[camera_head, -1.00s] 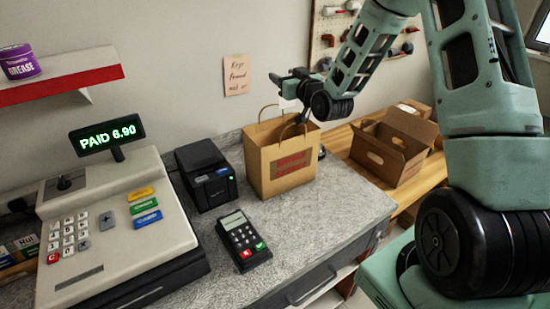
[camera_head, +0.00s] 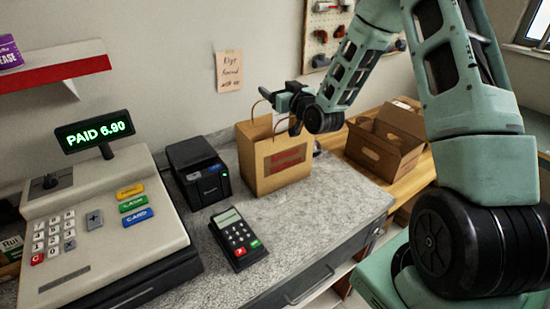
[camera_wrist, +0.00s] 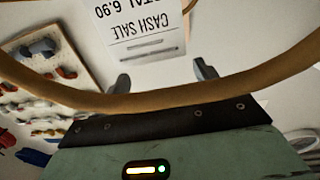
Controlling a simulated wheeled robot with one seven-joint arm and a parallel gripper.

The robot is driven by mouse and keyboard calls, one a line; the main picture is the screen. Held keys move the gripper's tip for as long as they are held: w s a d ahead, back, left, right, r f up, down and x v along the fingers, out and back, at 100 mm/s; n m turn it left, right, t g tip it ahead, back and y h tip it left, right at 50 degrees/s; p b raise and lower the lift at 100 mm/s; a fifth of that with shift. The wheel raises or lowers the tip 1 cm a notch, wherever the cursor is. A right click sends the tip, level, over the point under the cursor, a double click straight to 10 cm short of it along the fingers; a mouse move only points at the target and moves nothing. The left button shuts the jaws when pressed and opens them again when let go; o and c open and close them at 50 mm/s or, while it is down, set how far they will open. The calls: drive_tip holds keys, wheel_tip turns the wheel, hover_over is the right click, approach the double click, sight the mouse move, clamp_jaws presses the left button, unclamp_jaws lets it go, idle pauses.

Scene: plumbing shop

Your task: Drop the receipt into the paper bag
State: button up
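The brown paper bag (camera_head: 274,165) stands upright on the counter with its handles up. My gripper (camera_head: 285,116) is at the bag's mouth, among the handles. In the wrist view a bag handle (camera_wrist: 150,100) arcs across close to the camera. There my fingers (camera_wrist: 161,76) stand apart. The white receipt (camera_wrist: 140,30), printed CASH SALE and 6.90 upside down in the picture, shows just past the fingertips, with no finger visibly closed across it. I cannot clearly make out the receipt in the head view, and the bag's inside is hidden.
A card terminal (camera_head: 238,238), a black printer (camera_head: 199,172) and the cash register (camera_head: 100,230) stand left of the bag. An open cardboard box (camera_head: 384,143) is on the wooden bench at right. The grey counter (camera_head: 325,205) is clear in front of the bag.

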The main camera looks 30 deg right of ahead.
drive_tip(key=s+p, duration=0.5)
drive_tip(key=s, duration=0.7)
drive_tip(key=shift+r, duration=0.3)
drive_tip(key=shift+s+a+f+p, duration=0.15)
drive_tip(key=shift+s+p, duration=1.2)
drive_tip(key=shift+p, duration=0.5)
drive_tip(key=shift+s+a+f+p, duration=0.1)
drive_tip(key=shift+s+f+p, duration=0.05)
drive_tip(key=shift+s+p, duration=1.45)
drive_tip(key=shift+w, duration=0.3)
